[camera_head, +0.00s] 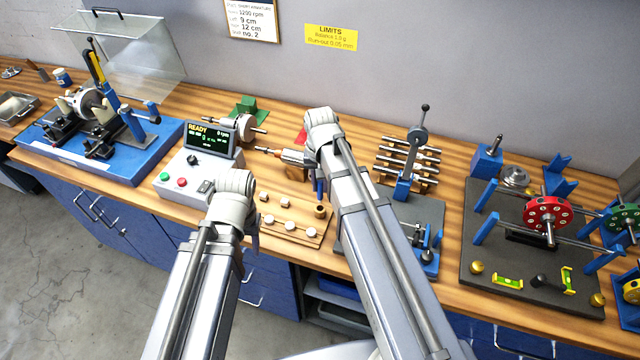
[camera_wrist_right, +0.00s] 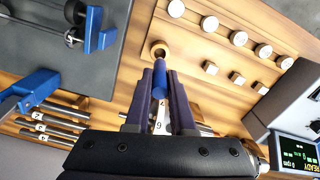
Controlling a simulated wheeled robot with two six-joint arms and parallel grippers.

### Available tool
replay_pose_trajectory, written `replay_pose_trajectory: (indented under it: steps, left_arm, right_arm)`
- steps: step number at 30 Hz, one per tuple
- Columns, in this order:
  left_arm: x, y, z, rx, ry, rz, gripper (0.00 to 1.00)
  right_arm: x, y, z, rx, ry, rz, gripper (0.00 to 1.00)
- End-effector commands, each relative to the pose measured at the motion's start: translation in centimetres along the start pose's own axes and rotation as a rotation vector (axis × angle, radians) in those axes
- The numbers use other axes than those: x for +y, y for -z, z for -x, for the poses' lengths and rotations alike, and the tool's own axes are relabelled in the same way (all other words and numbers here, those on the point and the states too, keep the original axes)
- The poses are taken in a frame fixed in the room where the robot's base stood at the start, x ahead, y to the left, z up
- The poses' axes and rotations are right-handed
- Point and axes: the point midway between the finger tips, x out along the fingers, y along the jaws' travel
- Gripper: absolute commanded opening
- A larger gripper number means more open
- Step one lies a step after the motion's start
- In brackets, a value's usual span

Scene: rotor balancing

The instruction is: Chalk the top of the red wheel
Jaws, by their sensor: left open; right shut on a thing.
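The red wheel (camera_head: 547,214) is upright on a shaft across blue supports on the dark plate (camera_head: 485,265) at the right. My right gripper (camera_head: 319,186) is far to its left, over the wooden board. In the right wrist view my right gripper (camera_wrist_right: 161,90) is shut on a blue stick (camera_wrist_right: 160,76), which looks like the chalk. The stick's tip is close to a brass-coloured cup (camera_wrist_right: 158,48); I cannot tell whether it is still inside. My left gripper (camera_head: 254,238) is open left of the board, mostly hidden by its wrist.
A green wheel (camera_head: 622,220) stands right of the red one. Levels and brass knobs lie along the plate's front. A tall post with a lever (camera_head: 417,140) and a rack of shafts (camera_head: 408,165) stand between my right arm and the plate. A control box (camera_head: 198,172) is at the left.

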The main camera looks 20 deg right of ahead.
Motion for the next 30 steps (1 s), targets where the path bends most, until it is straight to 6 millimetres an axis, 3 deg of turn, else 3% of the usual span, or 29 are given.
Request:
replay_pose_trajectory:
  steps: [1, 4, 16, 30]
  left_arm:
    - [-0.2, -0.1, 1.7, 0.000, 0.000, 0.000, 0.50]
    - [-0.3, -0.2, 2.8, 0.000, 0.000, 0.001, 0.50]
    - [-0.4, -0.2, 4.2, 0.000, -0.001, 0.003, 0.50]
    - [-0.8, -0.5, 8.7, 0.000, -0.001, 0.003, 0.50]
  right_arm:
    - [0.0, 0.0, 1.7, 0.000, 0.000, 0.000, 0.00]
    - [0.0, 0.0, 2.9, 0.000, 0.000, 0.000, 0.00]
    - [0.0, 0.0, 4.2, 0.000, 0.000, 0.000, 0.00]
    - [0.0, 0.0, 8.8, 0.000, 0.000, 0.000, 0.00]
